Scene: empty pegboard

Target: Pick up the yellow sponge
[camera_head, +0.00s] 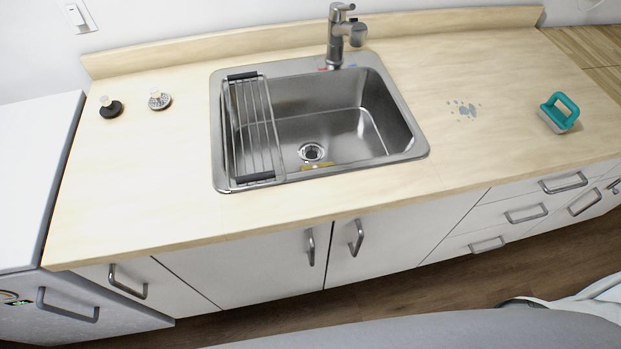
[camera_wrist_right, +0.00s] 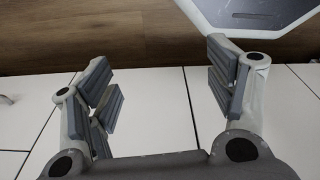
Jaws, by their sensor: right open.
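A small yellow strip (camera_head: 318,166), likely the yellow sponge, shows inside the sink, just in front of the drain. The sink's front rim seems to hide the rest of it. The steel sink (camera_head: 420,150) is set in the wooden counter. My right gripper (camera_wrist_right: 165,85) shows in the right wrist view, open with nothing between its fingers, with white cabinet fronts and brown floor behind it. Neither gripper shows in the head view.
A black-ended wire rack (camera_head: 252,130) spans the sink's left side. The faucet (camera_head: 337,38) stands behind the sink. Two small brushes (camera_head: 111,107) (camera_head: 159,100) stand at left. A teal-handled scrubber (camera_head: 560,112) and a grey stain (camera_head: 463,109) are at right. Counter between is clear.

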